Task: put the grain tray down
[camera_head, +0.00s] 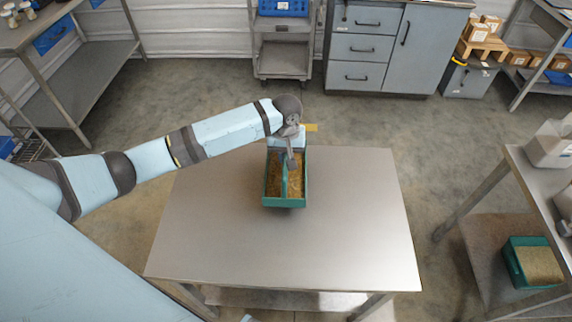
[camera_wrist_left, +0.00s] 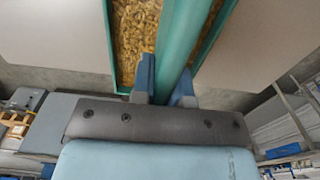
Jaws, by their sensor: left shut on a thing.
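The grain tray (camera_head: 285,203) is a green, open box filled with golden-brown grain, with a green bar handle along its middle. It is upright over the far middle part of the metal table (camera_head: 290,250); I cannot tell whether its bottom touches the top. My left gripper (camera_head: 291,163) reaches in from the left and is shut on the tray's handle. In the left wrist view the two blue fingers sit on either side of the handle (camera_wrist_left: 182,40), with grain beside it. My right gripper is not in view.
The table top is clear around the tray. A shelf table (camera_head: 527,185) on the right holds pale containers, with another green grain box (camera_head: 515,262) on its lower shelf. A grey cart (camera_head: 283,60) and drawer cabinets (camera_head: 365,50) stand at the back.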

